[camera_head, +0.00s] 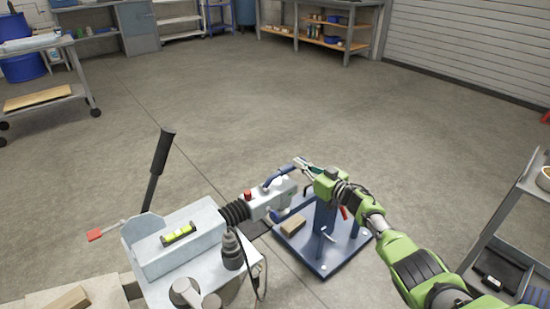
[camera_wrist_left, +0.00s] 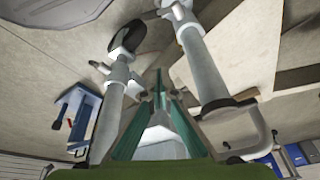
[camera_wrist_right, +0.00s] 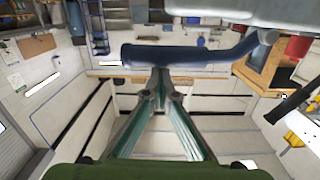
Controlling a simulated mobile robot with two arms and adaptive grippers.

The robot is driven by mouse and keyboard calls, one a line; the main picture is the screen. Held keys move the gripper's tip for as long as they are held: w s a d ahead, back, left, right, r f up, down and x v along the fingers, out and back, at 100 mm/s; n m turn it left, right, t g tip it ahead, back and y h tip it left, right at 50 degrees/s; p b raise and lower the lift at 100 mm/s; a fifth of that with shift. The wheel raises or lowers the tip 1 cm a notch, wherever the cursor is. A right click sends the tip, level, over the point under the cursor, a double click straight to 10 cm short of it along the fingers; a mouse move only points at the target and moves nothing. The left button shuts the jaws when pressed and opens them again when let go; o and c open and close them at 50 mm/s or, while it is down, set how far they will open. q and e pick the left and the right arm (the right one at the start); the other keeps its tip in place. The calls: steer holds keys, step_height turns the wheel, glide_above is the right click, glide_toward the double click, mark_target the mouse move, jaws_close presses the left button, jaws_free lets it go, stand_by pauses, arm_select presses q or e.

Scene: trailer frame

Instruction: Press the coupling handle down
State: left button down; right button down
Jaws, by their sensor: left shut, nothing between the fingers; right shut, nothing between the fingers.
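The coupling handle (camera_head: 277,178) is a blue bar on top of the white coupling head (camera_head: 272,199), at the front end of the grey trailer frame (camera_head: 205,217). It stands raised at a slant. My right gripper (camera_head: 302,163) is shut and empty at the free end of the handle. In the right wrist view the handle (camera_wrist_right: 185,55) lies across, just past the fingertips (camera_wrist_right: 160,74); I cannot tell whether they touch. My left gripper (camera_wrist_left: 159,74) is shut and empty, seen only in the left wrist view among grey metal posts.
A blue stand (camera_head: 335,262) with a wooden block (camera_head: 293,225) on its base is under and beside the coupling. A black lever (camera_head: 159,160) rises from the trailer frame. A grey shelf cart (camera_head: 505,235) stands at the right. The floor beyond is clear.

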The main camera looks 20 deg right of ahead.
steer(key=shift+s+f, duration=0.1)
steer(key=shift+f, duration=0.2)
